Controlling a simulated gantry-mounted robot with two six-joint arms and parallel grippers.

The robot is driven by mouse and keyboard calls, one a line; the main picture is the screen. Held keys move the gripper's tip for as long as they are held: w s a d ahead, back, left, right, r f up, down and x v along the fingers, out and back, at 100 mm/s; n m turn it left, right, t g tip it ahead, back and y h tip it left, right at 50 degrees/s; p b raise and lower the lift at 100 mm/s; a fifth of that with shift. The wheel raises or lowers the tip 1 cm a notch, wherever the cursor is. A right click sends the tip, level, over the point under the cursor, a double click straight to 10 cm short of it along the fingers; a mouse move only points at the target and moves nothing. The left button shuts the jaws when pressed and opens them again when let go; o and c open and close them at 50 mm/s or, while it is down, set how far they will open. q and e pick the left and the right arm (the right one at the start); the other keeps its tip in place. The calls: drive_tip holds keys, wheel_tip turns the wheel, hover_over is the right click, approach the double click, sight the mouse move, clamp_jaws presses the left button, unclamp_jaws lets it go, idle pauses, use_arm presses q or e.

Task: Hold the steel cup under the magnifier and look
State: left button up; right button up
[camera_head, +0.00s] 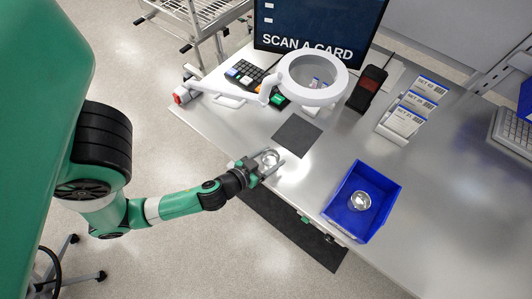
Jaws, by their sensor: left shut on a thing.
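My left gripper (268,164) is shut on a small shiny steel cup (269,158), near the left front edge of the metal table. The cup is partly hidden by the fingers. The white ring-shaped magnifier (336,92) hangs over the table on a white arm, behind and to the right of the cup. The cup is apart from it and not beneath its lens. A second round steel cup (360,201) sits in the blue bin (381,228) at the right. My right gripper is not in view.
A dark square mat (297,135) lies between the cup and the magnifier. Behind are a keypad (245,73), a monitor (315,25), a dark handheld device (368,88) and a card rack (395,135). The table (440,190) is bare right of the bin.

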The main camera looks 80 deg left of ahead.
use_arm(q)
drive_tip(key=w+a+p, duration=0.5)
drive_tip(key=shift+w+a+r, duration=0.1)
drive_tip(key=shift+w+r, duration=0.05)
drive_tip(key=shift+r, duration=0.15)
drive_tip(key=w+a+p, duration=0.2)
drive_tip(key=w+a, duration=0.3)
drive_tip(key=shift+w+a+f, duration=0.15)
drive_tip(key=shift+w+a, duration=0.1)
drive_tip(key=shift+w, duration=0.05)
drive_tip(key=shift+w+a, duration=0.55)
